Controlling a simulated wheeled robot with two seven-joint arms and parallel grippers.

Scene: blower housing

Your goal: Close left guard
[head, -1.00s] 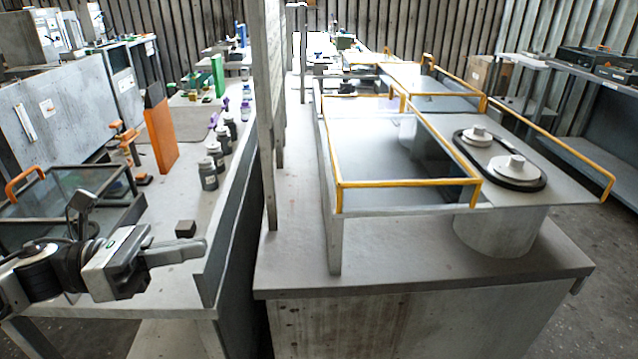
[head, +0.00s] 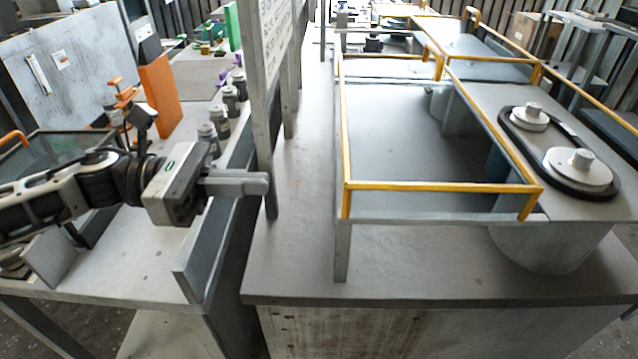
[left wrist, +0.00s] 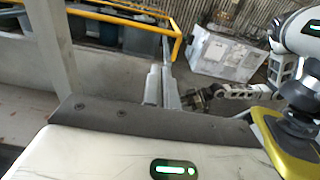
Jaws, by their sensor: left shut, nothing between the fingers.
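A guard with a yellow rail (head: 445,187) and a grey see-through panel stands on the machine bench, right of my left gripper. It lies roughly flat beside a black belt (head: 520,140) and its two pale pulleys (head: 580,160). I cannot tell from its pose whether it is the left guard. My left gripper (head: 266,184) is shut and empty, its fingers pointing right. It is in front of the grey post and apart from the yellow rail. Its fingers also show in the left wrist view (left wrist: 161,86). My right gripper cannot be made out.
A grey upright post (head: 262,130) with a sign board stands beside my left fingers. Left of it, a side table (head: 125,255) carries dark bottles (head: 230,100) and an orange panel (head: 160,93). The bench top (head: 300,260) before the guard is clear.

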